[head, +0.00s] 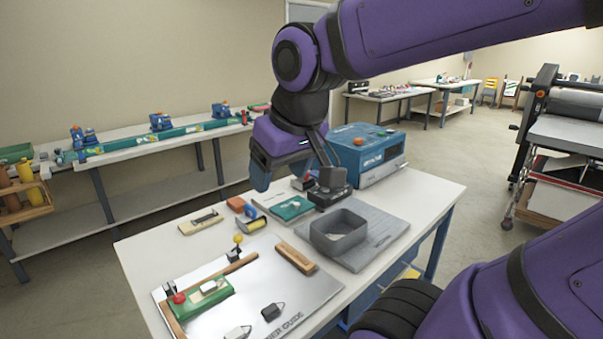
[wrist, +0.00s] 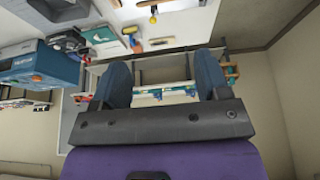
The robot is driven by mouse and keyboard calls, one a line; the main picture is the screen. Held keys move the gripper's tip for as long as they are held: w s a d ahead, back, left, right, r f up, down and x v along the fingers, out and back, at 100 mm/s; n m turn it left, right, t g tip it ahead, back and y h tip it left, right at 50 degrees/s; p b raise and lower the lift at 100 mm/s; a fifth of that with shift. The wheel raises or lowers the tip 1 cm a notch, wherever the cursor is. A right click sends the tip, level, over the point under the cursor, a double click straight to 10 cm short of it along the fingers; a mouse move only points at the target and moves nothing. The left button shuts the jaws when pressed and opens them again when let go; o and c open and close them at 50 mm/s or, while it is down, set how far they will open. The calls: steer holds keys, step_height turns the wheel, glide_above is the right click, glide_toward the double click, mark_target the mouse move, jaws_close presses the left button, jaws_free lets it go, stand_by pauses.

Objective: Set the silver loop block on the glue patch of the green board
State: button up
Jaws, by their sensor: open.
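The green board (head: 205,299) lies on a shiny metal plate at the table's near left, against a wooden strip. A pale patch (head: 208,287) shows on its top, and a red knob stands at its left end. A light silver block (head: 238,332) with what looks like a loop sits on the plate at the bottom edge of the head view, partly cut off. My gripper (head: 293,172) is high over the back of the table, well away from both. In the wrist view my gripper (wrist: 162,85) is open, with nothing between its fingers.
A dark block (head: 272,312) sits right of the silver one. A wooden bar (head: 296,259), a grey open bin (head: 338,232), a teal board (head: 292,208) and a blue machine (head: 365,152) are also on the table. A yellow-topped knob (head: 238,239) stands behind the green board.

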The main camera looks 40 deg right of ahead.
steer(key=shift+t, duration=0.3)
steer(key=shift+s+d+r, duration=0.1)
steer(key=shift+s+r, duration=0.05)
steer(key=shift+s, duration=1)
steer(key=shift+s+d+r, duration=0.1)
steer(key=shift+s+r, duration=0.05)
steer(key=shift+s, duration=0.95)
